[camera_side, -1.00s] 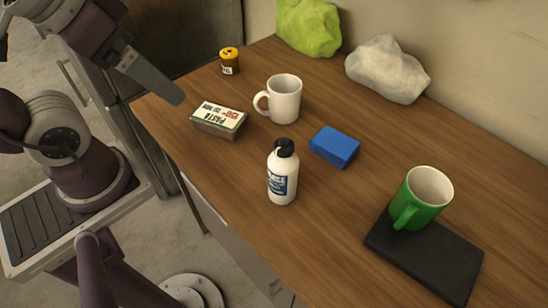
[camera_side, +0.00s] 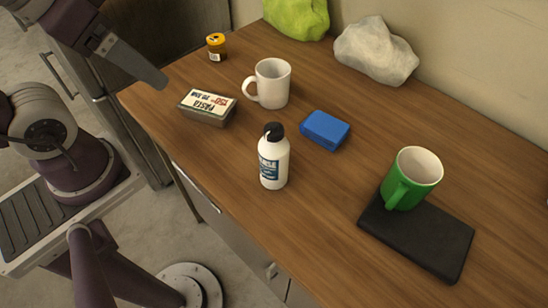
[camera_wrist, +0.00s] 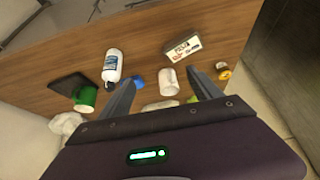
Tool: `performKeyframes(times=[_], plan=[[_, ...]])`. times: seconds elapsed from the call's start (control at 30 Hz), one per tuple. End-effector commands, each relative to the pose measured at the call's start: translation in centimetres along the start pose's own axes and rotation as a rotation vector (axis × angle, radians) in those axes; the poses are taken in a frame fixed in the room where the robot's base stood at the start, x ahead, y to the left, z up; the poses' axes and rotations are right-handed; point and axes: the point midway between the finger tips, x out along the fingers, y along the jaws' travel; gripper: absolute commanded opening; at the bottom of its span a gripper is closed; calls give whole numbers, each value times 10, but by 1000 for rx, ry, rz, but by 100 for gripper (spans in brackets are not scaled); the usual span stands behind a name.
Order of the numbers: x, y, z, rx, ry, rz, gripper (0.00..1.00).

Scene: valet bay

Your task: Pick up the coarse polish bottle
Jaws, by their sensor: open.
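The polish bottle (camera_side: 273,166) is white with a black cap and a blue-and-white label, only partly legible. It stands upright near the table's front edge in the side view. In the wrist view the bottle (camera_wrist: 111,66) is left of the left finger, apart from it. My gripper (camera_wrist: 160,78) is open and empty, its two fingers spread wide. In the side view my gripper (camera_side: 140,65) is at the upper left, above the table's left end and well away from the bottle. Only one finger shows clearly there.
A labelled box (camera_side: 207,108), a white mug (camera_side: 270,84) and a blue block (camera_side: 325,130) stand around the bottle. A green mug (camera_side: 412,178) rests on a black pad (camera_side: 415,238). A yellow-lidded jar (camera_side: 216,47) and two crumpled cloths, green (camera_side: 297,17) and white (camera_side: 375,50), lie farther back.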

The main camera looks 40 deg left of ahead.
Motion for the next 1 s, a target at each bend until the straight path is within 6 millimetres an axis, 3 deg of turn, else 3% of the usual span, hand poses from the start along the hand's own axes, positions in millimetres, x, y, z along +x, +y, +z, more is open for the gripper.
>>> performKeyframes(times=[0.07, 0.4, 0.57, 0.63, 0.77, 0.9, 1.0], plan=[[-11, 0, -8, 0, 6, 0, 74], [-124, 0, -68, 0, 5, 0, 74], [-159, -3, -93, -10, 18, -14, 74], [-151, -24, -129, -63, 134, -96, 74], [-152, -58, -197, -123, 366, -222, 74], [-169, -85, -274, -129, 657, -324, 74], [-191, -88, -335, -69, 907, -352, 74]])
